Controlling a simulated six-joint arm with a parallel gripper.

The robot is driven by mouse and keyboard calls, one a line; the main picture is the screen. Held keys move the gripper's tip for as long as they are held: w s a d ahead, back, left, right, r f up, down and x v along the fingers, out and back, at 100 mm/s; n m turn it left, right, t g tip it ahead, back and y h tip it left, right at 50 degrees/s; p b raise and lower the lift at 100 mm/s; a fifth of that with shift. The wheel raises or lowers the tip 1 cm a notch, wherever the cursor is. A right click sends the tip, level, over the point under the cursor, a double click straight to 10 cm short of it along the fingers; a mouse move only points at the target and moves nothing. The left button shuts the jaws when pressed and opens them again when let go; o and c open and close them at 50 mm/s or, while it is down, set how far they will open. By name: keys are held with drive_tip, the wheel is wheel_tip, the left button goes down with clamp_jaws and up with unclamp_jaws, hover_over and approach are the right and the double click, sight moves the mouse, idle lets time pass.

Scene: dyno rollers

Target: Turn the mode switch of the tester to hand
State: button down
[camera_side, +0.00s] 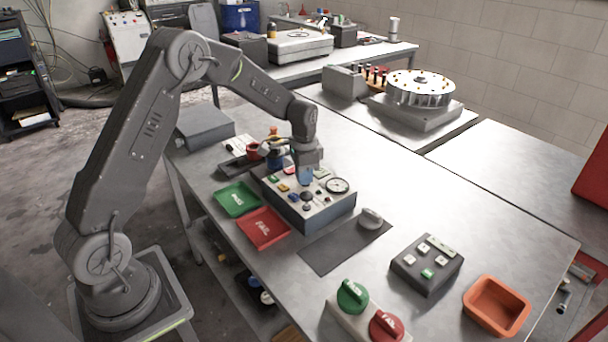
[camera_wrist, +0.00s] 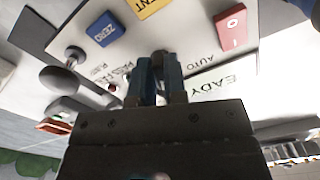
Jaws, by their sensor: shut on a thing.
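The tester (camera_side: 316,214) is a grey box with a pale top panel, standing on the bench. My gripper (camera_side: 305,182) points down onto this panel, left of its round dial (camera_side: 337,185). In the wrist view my gripper's blue-tipped fingers (camera_wrist: 160,72) are shut at the panel, beside the AUTO label (camera_wrist: 201,62). They close on what appears to be the mode switch, which the fingers almost wholly hide. Which way it points cannot be told, and no hand label is readable.
Around the fingers are a blue ZERO button (camera_wrist: 103,30), a red button (camera_wrist: 231,28) and a dark round knob (camera_wrist: 58,80). A green tray (camera_side: 237,199) and red tray (camera_side: 263,228) lie left of the tester. A button box (camera_side: 427,264) and orange bin (camera_side: 497,306) stand to the right.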

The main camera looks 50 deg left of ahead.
drive_tip(key=shift+m, duration=1.7)
drive_tip(key=c, duration=1.2)
unclamp_jaws()
drive_tip(key=shift+o, duration=0.2)
drive_tip(key=shift+r, duration=0.15)
wheel_tip(320, 180, up, 14)
drive_tip(key=shift+f, duration=0.2)
